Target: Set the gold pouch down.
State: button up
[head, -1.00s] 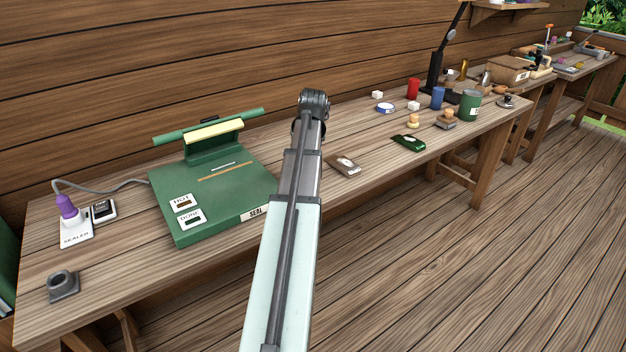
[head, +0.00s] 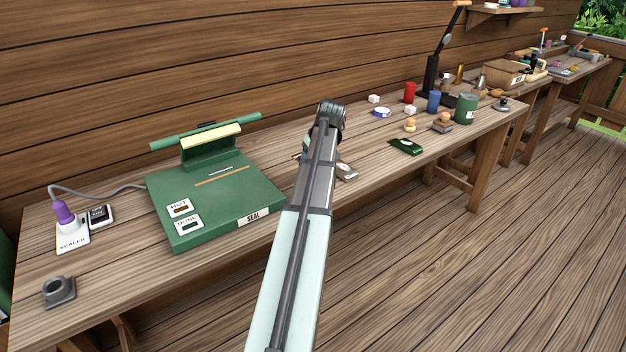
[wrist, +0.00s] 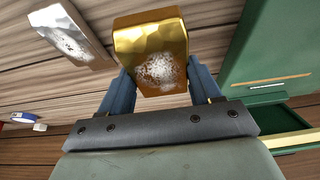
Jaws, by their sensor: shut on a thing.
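The gold pouch (wrist: 150,45) is shiny, with a pale speckled patch, and sits between the two blue fingers of my gripper (wrist: 158,84) in the wrist view. The gripper is shut on it. The bench top shows behind the pouch; I cannot tell whether the pouch touches it.
A silver pouch (wrist: 72,38) lies left of the gold one in the wrist view; it is partly hidden in the head view (head: 347,172). The green sealer (head: 225,210) stands left. A green pouch (head: 405,147) lies farther right, with bare bench between.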

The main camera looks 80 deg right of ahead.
jog(key=shift+f, duration=3.9)
jog(key=shift+f, duration=0.15)
jog(key=o, duration=1.1)
jog(key=v, duration=1.2)
jog(key=shift+w+d, duration=0.1)
